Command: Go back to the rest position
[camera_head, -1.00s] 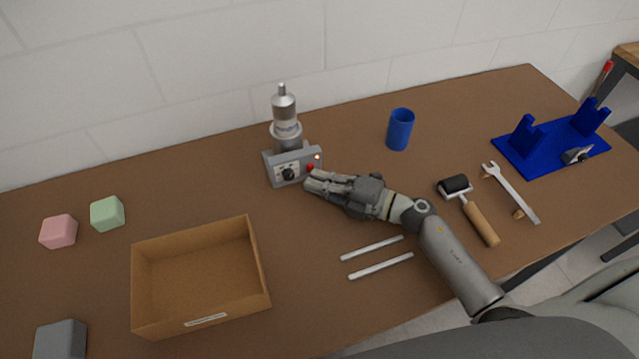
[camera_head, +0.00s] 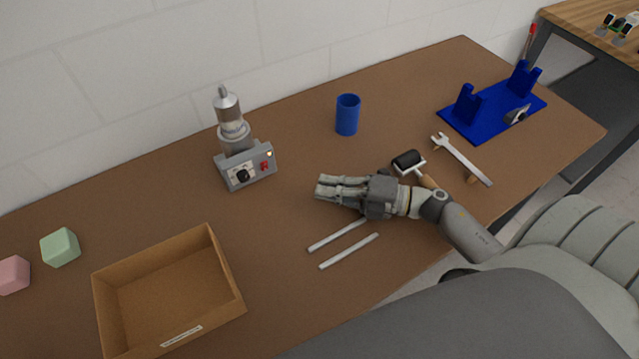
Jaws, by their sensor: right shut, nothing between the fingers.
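My right gripper (camera_head: 318,190) is shut and empty, held over the middle of the table. Its fingers point left, towards the grey device, with a clear gap between them. The grey device (camera_head: 243,166) has a silver cylinder on top, a black knob, a red button and a small lit lamp. My left gripper is not in view.
An open cardboard box (camera_head: 215,290) stands front left, with green (camera_head: 60,247) and pink (camera_head: 13,275) foam cubes beyond it. Two metal bars (camera_head: 348,251) lie below my gripper. A blue cup (camera_head: 347,115), wrench (camera_head: 462,160) and blue stand (camera_head: 480,125) are further back and right.

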